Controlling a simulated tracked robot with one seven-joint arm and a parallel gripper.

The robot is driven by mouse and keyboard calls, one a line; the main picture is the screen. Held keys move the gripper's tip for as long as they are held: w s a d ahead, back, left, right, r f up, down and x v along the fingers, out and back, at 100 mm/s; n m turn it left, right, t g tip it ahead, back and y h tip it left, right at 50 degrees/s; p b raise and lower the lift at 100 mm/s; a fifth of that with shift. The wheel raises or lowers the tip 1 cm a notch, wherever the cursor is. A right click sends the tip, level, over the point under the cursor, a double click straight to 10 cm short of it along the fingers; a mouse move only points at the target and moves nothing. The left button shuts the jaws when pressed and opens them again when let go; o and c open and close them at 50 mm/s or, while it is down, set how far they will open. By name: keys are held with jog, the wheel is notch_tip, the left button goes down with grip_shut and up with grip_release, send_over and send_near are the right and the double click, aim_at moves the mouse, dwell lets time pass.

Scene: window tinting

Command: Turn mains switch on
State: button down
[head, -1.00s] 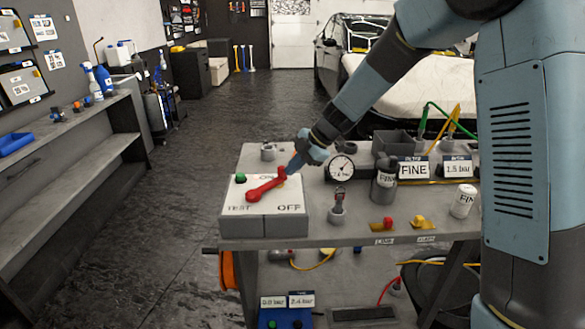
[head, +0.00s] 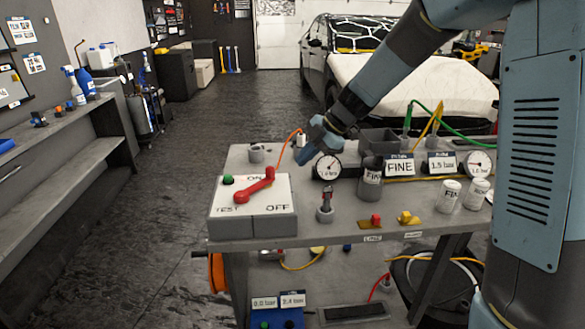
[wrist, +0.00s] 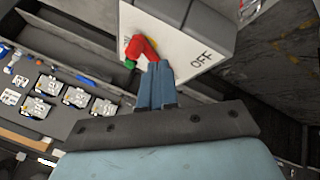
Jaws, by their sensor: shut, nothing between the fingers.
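The mains switch is a red lever (head: 255,187) on top of a grey switch box (head: 233,228) marked TEST, ON and OFF, at the bench's left end. The lever lies slantwise, its upper-right end near the ON label, which it partly covers. I cannot tell which end is the pivot. My gripper (head: 303,158) is shut and empty, to the right of and behind the lever, apart from it in the head view. In the wrist view the shut fingers (wrist: 158,68) overlap the red lever (wrist: 141,47), with OFF to their right.
A green button (head: 228,180) sits at the box's left corner. An orange cable rises behind the box. The floor left of the bench is clear.

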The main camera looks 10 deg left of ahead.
jog(key=shift+v, duration=2.05)
jog(key=shift+w, duration=0.1)
